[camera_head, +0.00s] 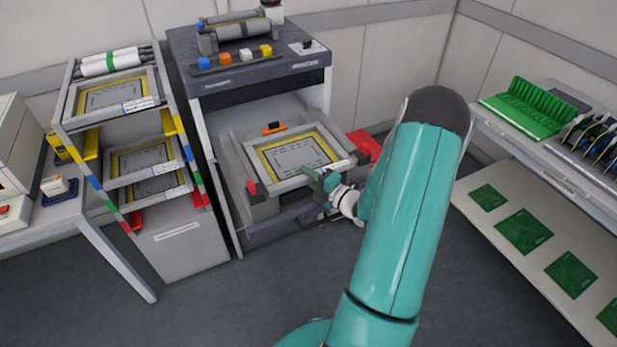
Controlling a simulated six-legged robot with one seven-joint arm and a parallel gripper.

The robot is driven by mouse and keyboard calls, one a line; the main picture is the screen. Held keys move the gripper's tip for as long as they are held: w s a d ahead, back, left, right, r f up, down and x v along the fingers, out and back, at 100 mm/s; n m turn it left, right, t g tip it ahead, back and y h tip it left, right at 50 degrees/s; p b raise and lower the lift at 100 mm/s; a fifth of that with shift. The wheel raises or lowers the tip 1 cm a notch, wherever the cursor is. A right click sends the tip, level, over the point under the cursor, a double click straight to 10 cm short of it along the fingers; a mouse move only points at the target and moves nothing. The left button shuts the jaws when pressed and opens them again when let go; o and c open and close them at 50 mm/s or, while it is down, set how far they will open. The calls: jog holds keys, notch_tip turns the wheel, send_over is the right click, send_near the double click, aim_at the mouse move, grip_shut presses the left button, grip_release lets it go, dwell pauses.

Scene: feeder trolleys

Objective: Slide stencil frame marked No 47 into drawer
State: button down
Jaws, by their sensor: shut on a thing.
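A stencil frame (262,153) with a grey rim, yellow border and grey sheet lies flat at the open drawer (236,158) of the dark-topped machine. A white label (341,165) sits on its front rim; its number is too small to read. My gripper (312,176) is shut on the front rim of this frame, right of its middle. The frame's near edge is toward me, between red blocks (252,188) at the left and right. My arm covers part of the area right of the drawer, and how far the frame is in is hard to tell.
A rack (180,240) at left holds several similar stencil frames on shelves with coloured tabs. Rollers and coloured blocks stand on the machine top (245,80). A bench (480,215) at right carries green boards and a green holder (525,108). The floor in front is clear.

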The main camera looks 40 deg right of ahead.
jog(key=shift+w+d, duration=0.15)
jog(key=shift+w, duration=0.45)
jog(key=shift+c, duration=1.3)
grip_release()
jog(key=shift+s, duration=0.1)
jog(key=shift+f, duration=0.1)
jog(key=shift+c, duration=0.5)
jog(key=shift+o, duration=0.2)
jog(key=shift+o, duration=1)
jog(key=shift+r, duration=0.45)
jog(key=s+d, duration=0.1)
jog(key=s, duration=0.7)
